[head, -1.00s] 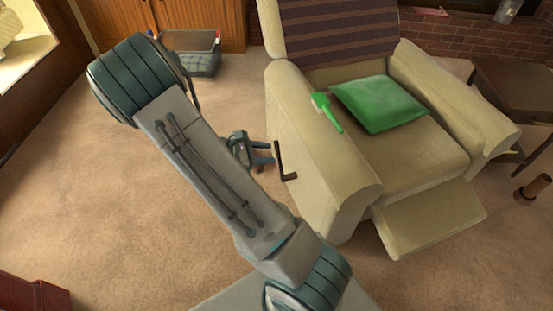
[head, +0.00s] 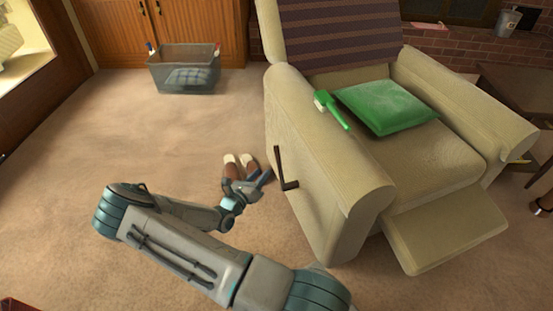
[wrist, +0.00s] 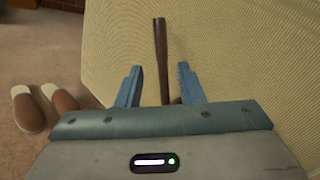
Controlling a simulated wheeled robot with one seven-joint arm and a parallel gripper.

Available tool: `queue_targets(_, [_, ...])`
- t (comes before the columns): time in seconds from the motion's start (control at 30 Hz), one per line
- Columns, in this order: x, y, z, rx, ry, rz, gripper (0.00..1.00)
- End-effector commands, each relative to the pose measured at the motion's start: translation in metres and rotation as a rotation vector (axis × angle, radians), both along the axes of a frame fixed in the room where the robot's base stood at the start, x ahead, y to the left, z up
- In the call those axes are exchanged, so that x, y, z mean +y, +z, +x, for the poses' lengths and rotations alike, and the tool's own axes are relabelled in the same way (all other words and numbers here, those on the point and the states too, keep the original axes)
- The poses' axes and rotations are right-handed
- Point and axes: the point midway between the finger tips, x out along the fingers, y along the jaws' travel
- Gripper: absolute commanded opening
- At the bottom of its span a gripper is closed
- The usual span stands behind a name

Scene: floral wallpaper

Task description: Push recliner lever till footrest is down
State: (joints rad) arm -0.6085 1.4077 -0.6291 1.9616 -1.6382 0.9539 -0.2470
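The cream recliner (head: 335,190) stands at the right in the head view, with its footrest (head: 448,232) sticking out at the front, tilted and raised off the floor. The dark lever (head: 283,170) is on the chair's left side, with one long arm pointing up and a short foot at the bottom. My gripper (head: 262,180) is just left of the lever. In the wrist view my gripper (wrist: 158,87) has its two blue fingers apart, with the lever (wrist: 160,50) showing between them against the chair side. I cannot tell whether the fingers touch it.
A pair of brown and white slippers (head: 238,166) lies on the carpet behind my gripper. A grey basket (head: 184,72) stands by the wooden cabinet. A green cushion (head: 386,105) lies on the seat and a green brush (head: 333,108) on the armrest. The carpet at left is clear.

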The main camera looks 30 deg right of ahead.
Motion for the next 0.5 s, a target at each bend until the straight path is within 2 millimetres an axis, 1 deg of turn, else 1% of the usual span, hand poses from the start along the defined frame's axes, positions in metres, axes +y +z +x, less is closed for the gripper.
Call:
queue_targets(0.03, [-0.010, -0.003, 0.003, -0.001, -0.004, 0.000, 0.34])
queue_targets(0.3, [-0.063, -0.004, 0.027, -0.002, -0.004, 0.001, 0.34])
queue_targets(0.5, [-0.092, -0.003, 0.042, -0.003, -0.004, 0.003, 0.34])
